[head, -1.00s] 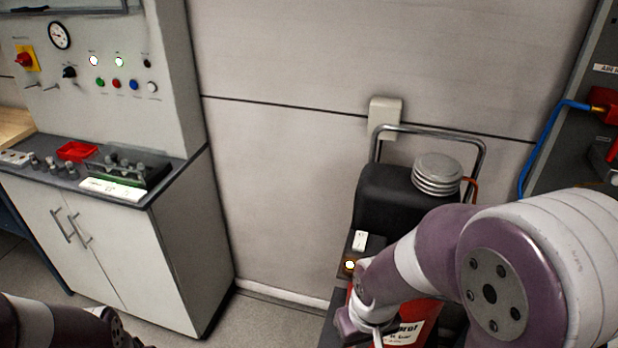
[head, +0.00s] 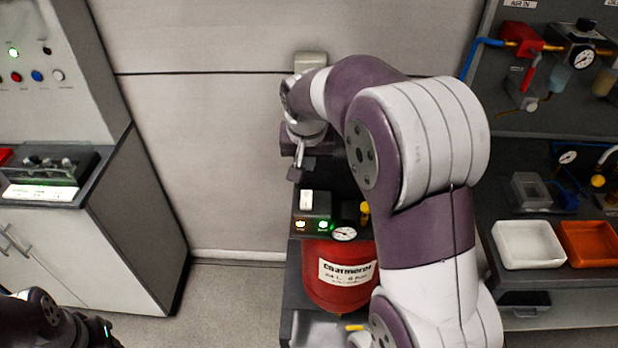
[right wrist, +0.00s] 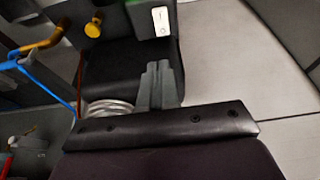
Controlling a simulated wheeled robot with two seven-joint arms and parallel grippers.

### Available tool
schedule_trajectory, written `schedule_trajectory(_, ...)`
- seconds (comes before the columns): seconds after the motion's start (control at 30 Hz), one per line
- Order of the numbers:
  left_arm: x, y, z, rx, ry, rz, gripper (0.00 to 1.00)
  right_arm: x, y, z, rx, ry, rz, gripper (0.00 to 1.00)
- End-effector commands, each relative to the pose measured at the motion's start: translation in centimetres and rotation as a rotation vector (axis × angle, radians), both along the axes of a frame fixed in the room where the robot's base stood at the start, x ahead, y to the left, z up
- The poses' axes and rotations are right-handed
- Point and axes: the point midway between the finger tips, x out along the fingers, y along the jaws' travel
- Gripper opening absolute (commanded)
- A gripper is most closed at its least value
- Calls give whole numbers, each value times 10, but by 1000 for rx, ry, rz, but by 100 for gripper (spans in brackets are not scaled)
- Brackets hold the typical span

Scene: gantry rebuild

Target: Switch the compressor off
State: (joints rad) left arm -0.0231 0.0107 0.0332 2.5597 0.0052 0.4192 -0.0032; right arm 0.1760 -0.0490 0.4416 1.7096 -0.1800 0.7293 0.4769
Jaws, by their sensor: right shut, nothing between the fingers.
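The compressor has a red tank (head: 338,288) with a small round gauge (head: 344,233). In the right wrist view the switch (right wrist: 161,21) shows I and O marks; which side is pressed I cannot tell. My right gripper (head: 296,174) is shut and empty, just behind the switch and apart from it in the picture. Its fingertips (right wrist: 159,68) point toward the switch across the black housing (right wrist: 110,72). Only part of my left arm shows, lower left.
A white cabinet (head: 120,250) with a control panel stands at left. At right, a dark bench holds a white tray (head: 527,245) and an orange tray (head: 590,243), below a panel with a red valve (head: 527,38). My right arm hides much of the compressor. A yellow knob (head: 364,208) is beside the switch box.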

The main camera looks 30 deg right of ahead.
Motion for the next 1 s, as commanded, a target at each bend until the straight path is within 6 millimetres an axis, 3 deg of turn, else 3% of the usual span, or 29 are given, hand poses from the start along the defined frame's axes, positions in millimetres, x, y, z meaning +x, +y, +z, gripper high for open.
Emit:
schedule_trajectory(0.3,0,0,0,0,1,0,43,3,-3,2,-3,-6,-15,0)
schedule_trajectory(0.43,0,0,1,0,1,0,43,6,-5,-7,-2,-3,-14,0)
schedule_trajectory(1.0,0,0,18,0,1,0,43,34,-22,-112,-1,-4,-12,0)
